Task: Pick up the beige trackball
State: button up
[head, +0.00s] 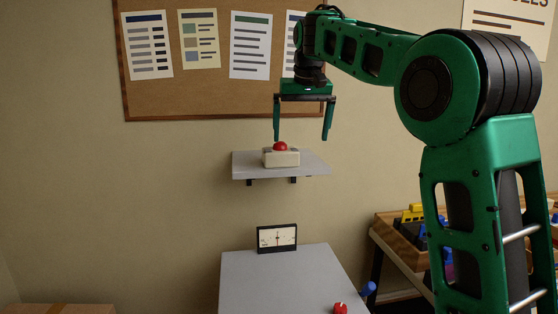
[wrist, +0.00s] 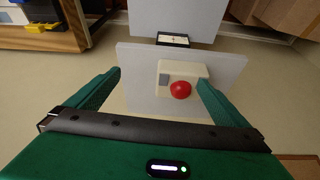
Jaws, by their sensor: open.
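The beige trackball (head: 281,158) is a small beige box with a red ball on top. It sits on a grey wall shelf (head: 245,165). In the wrist view the trackball (wrist: 196,71) lies between my fingers in the picture, closer to the right finger, with a grey button beside its red ball. My green gripper (head: 302,138) is open and empty, pointing down above the shelf. In the head view its fingertips appear slightly above the trackball, one on each side. My gripper (wrist: 160,82) also shows in the wrist view. I cannot tell whether the right finger touches the trackball.
Below the shelf stands a grey table (head: 270,283) with a dial meter (head: 277,238) and a red object (head: 340,308). A corkboard (head: 210,95) with papers hangs behind my gripper. A wooden bench (head: 388,245) with trays is at right. Shelf space is free beside the trackball.

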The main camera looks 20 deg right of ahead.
jog(key=r, duration=0.2)
send_over(280, 151)
jog(key=s, duration=0.2)
jog(key=shift+n, duration=0.4)
jog(key=x, duration=0.5)
jog(key=shift+w+d, duration=0.2)
jog(key=shift+w+x, duration=0.2)
jog(key=shift+x, duration=1.2)
jog(key=shift+w+x, duration=0.25)
jog(key=shift+x, duration=1.2)
jog(key=shift+s+r, duration=0.1)
jog(key=shift+r, duration=0.1)
jog(key=c, duration=1.1)
